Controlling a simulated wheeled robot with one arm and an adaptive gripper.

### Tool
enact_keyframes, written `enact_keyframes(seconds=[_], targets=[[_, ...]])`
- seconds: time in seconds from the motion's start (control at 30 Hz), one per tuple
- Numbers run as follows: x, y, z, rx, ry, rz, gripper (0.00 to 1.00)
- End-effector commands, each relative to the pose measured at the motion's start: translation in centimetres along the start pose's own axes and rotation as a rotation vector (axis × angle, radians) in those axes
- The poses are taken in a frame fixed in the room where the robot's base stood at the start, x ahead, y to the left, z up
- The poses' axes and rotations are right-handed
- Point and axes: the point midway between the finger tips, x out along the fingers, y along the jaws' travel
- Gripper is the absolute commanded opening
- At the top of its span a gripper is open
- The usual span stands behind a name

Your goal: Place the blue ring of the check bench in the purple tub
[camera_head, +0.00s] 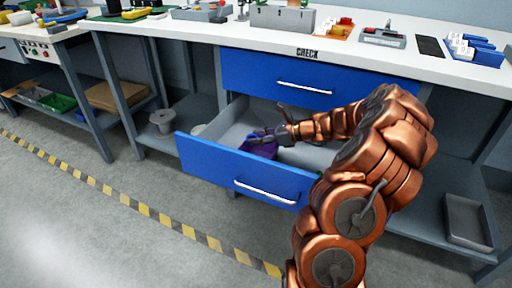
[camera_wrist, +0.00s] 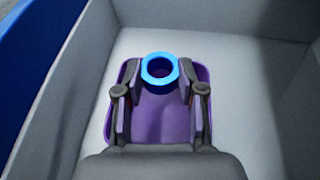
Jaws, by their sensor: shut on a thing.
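The blue ring (camera_wrist: 148,71) is between the fingertips of my gripper (camera_wrist: 160,90) in the wrist view, and the gripper is shut on it. The ring and fingertips appear over the purple tub (camera_wrist: 160,131), whose rim shows around them. I cannot tell the exact height of the ring above the tub's floor. In the head view the purple tub (camera_head: 262,150) sits inside the open lower drawer of the check bench (camera_head: 210,32). My gripper (camera_head: 256,136) reaches into that drawer at the tub. The ring is too small to make out clearly there.
The open drawer (camera_head: 226,165) has a blue front with a handle and grey walls around the tub. The upper blue drawer (camera_head: 260,75) above it is shut. A grey tray (camera_head: 466,222) lies on the lower shelf at right. A striped floor line (camera_head: 120,196) crosses the floor.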

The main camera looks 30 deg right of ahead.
Motion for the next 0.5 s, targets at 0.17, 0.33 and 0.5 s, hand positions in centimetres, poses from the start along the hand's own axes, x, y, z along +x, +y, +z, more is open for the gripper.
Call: enact_keyframes(seconds=[0.17, 0.33, 0.5], targets=[[1.1, -0.3, 0.0, -0.001, 0.000, 0.001, 0.04], [2.0, -0.3, -2.6, 0.002, 0.000, 0.000, 0.04], [2.2, -0.3, -3.0, -0.001, 0.000, -0.001, 0.04]])
